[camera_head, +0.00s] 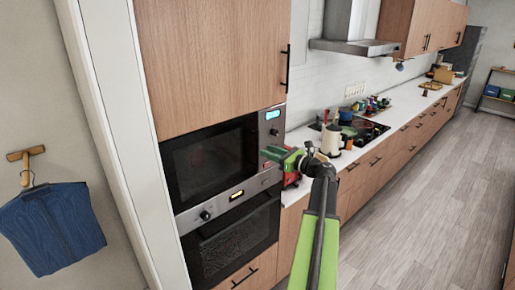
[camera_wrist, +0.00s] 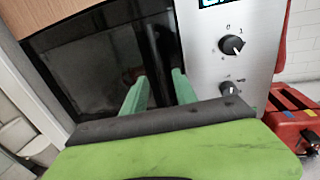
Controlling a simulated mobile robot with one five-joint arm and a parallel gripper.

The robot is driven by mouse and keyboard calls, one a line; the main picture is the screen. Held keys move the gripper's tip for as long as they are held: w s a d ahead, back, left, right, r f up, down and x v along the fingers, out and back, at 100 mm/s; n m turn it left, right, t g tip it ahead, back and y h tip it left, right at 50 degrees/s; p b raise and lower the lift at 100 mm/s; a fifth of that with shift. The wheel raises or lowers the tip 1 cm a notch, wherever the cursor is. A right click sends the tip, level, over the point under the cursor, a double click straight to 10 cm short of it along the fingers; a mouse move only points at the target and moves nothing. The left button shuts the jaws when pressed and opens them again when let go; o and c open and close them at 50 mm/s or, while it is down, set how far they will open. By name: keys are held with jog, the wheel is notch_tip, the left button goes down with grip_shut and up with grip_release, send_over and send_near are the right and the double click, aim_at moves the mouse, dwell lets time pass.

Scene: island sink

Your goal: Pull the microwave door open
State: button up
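The microwave (camera_head: 208,163) is built into the tall wooden cabinet, with a dark glass door and a steel control strip on its right. Its door looks closed. My gripper (camera_head: 268,153) is in front of the door's right edge, beside the control strip. I cannot tell whether the fingertips touch the door.
An oven (camera_head: 235,240) sits directly below the microwave. The counter (camera_head: 400,122) to the right carries a light kettle (camera_head: 331,140) and other items. A red object (camera_wrist: 293,120) is close to the right of the panel. The floor (camera_head: 430,220) at right is clear.

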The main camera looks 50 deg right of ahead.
jog(key=w, duration=0.6)
jog(key=shift+a, duration=0.35)
grip_shut()
dwell(1.0)
